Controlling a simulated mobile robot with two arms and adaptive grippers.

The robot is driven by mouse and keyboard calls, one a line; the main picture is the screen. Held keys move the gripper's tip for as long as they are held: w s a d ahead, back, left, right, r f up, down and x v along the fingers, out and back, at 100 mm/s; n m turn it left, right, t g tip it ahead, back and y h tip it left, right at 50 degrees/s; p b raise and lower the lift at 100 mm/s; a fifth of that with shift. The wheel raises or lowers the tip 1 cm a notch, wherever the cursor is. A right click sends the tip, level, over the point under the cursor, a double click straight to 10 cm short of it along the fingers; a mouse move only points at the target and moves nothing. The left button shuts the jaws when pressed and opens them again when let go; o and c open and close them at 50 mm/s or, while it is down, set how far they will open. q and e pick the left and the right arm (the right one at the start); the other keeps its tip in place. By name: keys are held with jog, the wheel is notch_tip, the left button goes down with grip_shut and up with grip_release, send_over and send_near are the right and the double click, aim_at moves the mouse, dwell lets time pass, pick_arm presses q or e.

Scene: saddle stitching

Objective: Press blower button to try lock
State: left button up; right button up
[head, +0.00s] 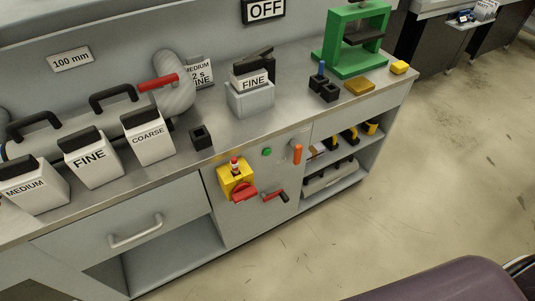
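A small round green button (267,151) sits on the grey front panel (235,222) of the bench, below the worktop. Left of it and lower, a yellow box (229,177) carries a red knob (243,191) and a small red-and-white piece on top. An orange handle (297,153) is to the right of the green button. A red-and-black lever (274,195) is below. No label marks which one is the blower button. A sign (264,10) on the back wall reads OFF. Neither of my grippers shows.
The worktop (215,148) holds white boxes marked MEDIUM (37,187), FINE (93,160) and COARSE (148,138), another FINE box (251,98) and a green press (354,40). Open shelves (335,184) are at the right. Floor (450,170) is clear; a purple padded surface (440,283) fills the lower right.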

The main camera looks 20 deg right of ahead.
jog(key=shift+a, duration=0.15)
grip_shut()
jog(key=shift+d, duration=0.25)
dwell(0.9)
